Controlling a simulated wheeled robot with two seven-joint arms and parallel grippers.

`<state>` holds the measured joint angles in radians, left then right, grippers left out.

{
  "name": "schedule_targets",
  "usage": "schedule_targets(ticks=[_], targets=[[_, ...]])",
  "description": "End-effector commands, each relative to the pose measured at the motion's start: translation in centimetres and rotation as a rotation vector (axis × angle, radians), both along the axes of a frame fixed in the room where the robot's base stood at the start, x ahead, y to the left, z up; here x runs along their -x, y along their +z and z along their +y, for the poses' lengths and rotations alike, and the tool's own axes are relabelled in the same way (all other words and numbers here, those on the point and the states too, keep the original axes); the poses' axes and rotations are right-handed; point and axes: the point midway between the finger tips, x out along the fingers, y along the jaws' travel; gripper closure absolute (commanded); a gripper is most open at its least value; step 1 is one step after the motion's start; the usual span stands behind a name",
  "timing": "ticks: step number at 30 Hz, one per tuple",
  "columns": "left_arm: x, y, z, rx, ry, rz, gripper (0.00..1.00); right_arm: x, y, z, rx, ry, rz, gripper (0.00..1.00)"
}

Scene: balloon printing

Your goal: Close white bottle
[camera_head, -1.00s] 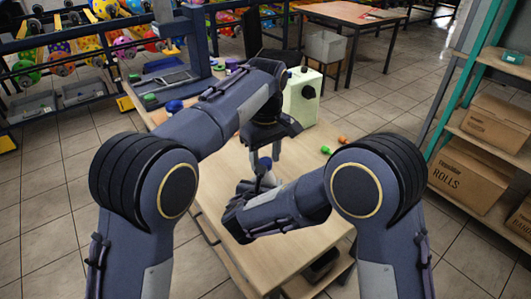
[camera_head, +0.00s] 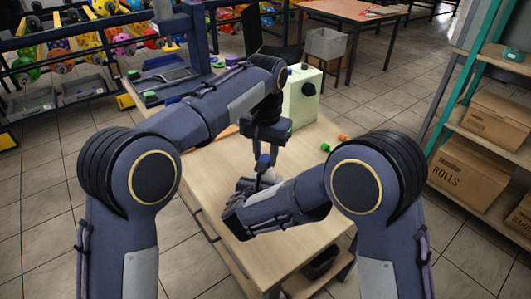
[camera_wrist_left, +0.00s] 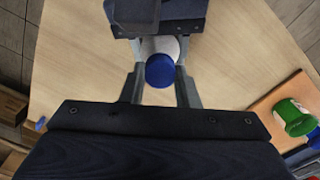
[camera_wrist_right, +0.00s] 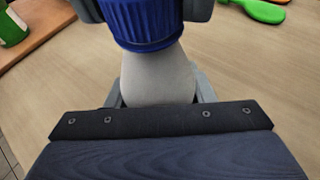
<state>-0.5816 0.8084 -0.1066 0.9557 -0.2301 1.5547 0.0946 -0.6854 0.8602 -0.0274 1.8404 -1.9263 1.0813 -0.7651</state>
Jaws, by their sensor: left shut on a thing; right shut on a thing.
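The white bottle (camera_wrist_right: 158,78) stands upright with a ribbed blue cap (camera_wrist_right: 148,22) on its mouth. My right gripper (camera_wrist_right: 158,92) is shut around the bottle's body from the side. My left gripper (camera_wrist_left: 160,72) comes down from above and is shut on the blue cap, which also shows in the left wrist view (camera_wrist_left: 160,71). In the head view, both grippers meet at the bottle above the table, and the arms partly hide it. Whether the cap is fully seated cannot be told.
The wooden table (camera_head: 300,225) is mostly clear in front. A pale green machine (camera_head: 302,97) stands at its back. Small green (camera_head: 325,147) and orange (camera_head: 343,137) items lie near the right edge. An orange board (camera_wrist_left: 280,110) with a green-capped bottle (camera_wrist_left: 292,117) lies to one side.

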Motion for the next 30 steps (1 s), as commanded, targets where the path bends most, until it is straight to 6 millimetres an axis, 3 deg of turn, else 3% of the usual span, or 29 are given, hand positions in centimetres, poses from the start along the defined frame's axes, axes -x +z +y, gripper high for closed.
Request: schedule_targets(ticks=[3,8,9,13,22,30], targets=[[0.0,0.0,0.0,0.001,-0.223,0.002,0.99,0.0,0.0,0.0,-0.001,0.000,0.000,1.00],[0.0,0.0,0.0,-0.001,-0.220,0.001,0.99,0.0,0.0,0.0,-0.001,-0.001,0.000,1.00],[0.0,0.0,0.0,-0.001,-0.220,0.001,0.66,0.0,0.0,0.0,-0.001,-0.001,0.000,1.00],[0.0,0.0,0.0,-0.001,-0.219,0.001,0.50,0.0,0.0,0.0,-0.001,-0.001,0.000,1.00],[0.0,0.2,0.0,0.000,-0.218,-0.001,0.50,0.0,0.0,0.0,-0.001,-0.001,0.000,1.00],[-0.1,3.6,-0.1,0.000,-0.217,-0.002,0.50,0.0,0.0,0.0,0.000,-0.001,0.000,1.00]])
